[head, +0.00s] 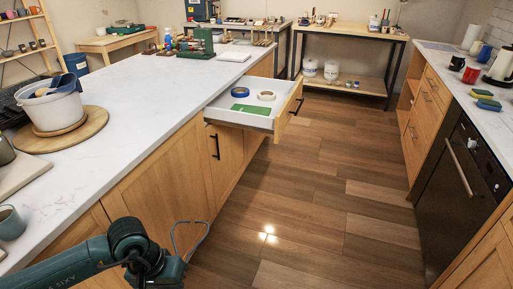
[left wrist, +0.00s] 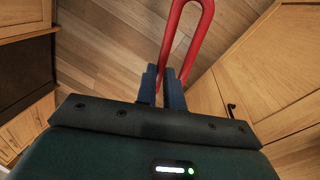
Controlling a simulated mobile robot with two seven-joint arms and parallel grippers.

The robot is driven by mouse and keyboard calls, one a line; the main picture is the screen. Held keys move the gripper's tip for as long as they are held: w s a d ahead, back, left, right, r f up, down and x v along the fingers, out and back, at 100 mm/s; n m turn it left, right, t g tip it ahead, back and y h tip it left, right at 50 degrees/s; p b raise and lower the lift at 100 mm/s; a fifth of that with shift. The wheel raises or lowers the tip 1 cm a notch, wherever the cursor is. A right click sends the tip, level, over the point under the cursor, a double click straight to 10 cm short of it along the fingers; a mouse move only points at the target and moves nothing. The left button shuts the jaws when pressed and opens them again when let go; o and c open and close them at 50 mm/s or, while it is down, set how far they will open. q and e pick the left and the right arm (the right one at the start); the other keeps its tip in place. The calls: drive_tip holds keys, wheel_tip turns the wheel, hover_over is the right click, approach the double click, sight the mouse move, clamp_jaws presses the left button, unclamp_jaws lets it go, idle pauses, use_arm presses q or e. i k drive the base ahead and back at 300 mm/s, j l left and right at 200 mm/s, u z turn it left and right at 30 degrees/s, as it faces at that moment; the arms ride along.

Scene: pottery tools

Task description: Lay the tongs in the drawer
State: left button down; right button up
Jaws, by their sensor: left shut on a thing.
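The drawer (head: 290,109) stands open from the side of the white-topped island, with a white inside and a wooden front with a dark handle. My left gripper (left wrist: 165,88) is shut on the red tongs (left wrist: 207,12). The tongs' rounded loop reaches out beyond the fingers, over the floor in the left wrist view. In the head view my left arm is low at the left front, nearer than the drawer and apart from it. A thin greyish loop shows beside its hand there. My right gripper is not in view.
The drawer holds a blue tape roll (head: 240,92), a pale tape roll (head: 266,96) and a green flat piece (head: 250,109), with bare room around them. A white bucket (head: 52,107) stands on the island (head: 140,100). The wooden floor (head: 300,200) is clear.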

sight(254, 102)
drive_tip(key=i+j+z, duration=0.1)
drive_tip(key=i, duration=0.3)
drive_tip(key=i+j+z, duration=0.15)
drive_tip(key=i, duration=0.25)
drive_tip(key=i+j+z, duration=0.1)
drive_tip(key=i, duration=0.3)
